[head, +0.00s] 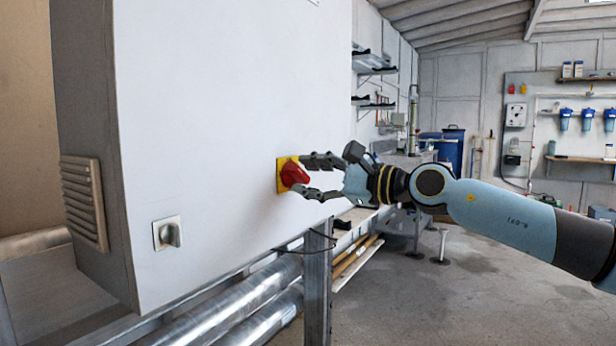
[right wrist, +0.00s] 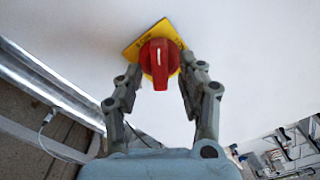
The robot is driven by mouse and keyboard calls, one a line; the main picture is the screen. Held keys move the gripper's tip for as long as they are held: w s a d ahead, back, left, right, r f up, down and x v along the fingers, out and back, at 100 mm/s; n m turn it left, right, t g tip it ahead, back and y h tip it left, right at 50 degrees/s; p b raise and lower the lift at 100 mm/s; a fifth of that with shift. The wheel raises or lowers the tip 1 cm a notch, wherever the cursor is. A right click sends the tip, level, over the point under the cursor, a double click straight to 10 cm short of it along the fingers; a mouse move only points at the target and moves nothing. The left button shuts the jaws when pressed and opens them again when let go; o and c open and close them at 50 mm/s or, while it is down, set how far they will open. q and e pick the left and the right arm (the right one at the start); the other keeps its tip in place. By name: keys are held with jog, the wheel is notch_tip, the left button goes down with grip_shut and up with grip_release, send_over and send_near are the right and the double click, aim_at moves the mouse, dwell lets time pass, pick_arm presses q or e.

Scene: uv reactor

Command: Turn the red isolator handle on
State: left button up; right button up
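The red isolator handle (head: 293,174) sits on a yellow plate (head: 281,182) on the front of a large white cabinet. In the right wrist view the red handle (right wrist: 159,62) points toward the gripper, over its yellow plate (right wrist: 131,50). My right gripper (head: 313,178) reaches in from the right, its fingers apart at either side of the handle. My left gripper is not in view.
The white cabinet (head: 215,110) fills the left and middle. A grey knob (head: 168,233) sits low on it, with a vent (head: 84,203) on its side. Silver pipes (head: 240,310) and a metal post (head: 317,285) stand below. The floor (head: 440,310) at right is mostly free.

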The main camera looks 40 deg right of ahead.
jog(key=shift+w+a, duration=0.15)
jog(key=shift+w, duration=0.1)
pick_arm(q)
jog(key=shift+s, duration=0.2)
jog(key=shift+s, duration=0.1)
pick_arm(e)
jog(key=shift+c, duration=0.3)
grip_shut()
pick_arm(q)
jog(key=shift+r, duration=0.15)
pick_arm(e)
jog(key=shift+r+m+p, duration=0.15)
jog(key=shift+m+p, duration=0.9)
jog(key=shift+m, duration=0.25)
jog(key=m+p, duration=0.2)
jog(key=m, duration=0.1)
jog(key=shift+m, duration=0.3)
pick_arm(q)
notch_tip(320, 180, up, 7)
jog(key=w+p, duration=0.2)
jog(key=p, duration=0.1)
pick_arm(e)
jog(key=shift+m, duration=2.3)
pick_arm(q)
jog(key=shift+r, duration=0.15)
pick_arm(e)
jog(key=shift+f, duration=0.2)
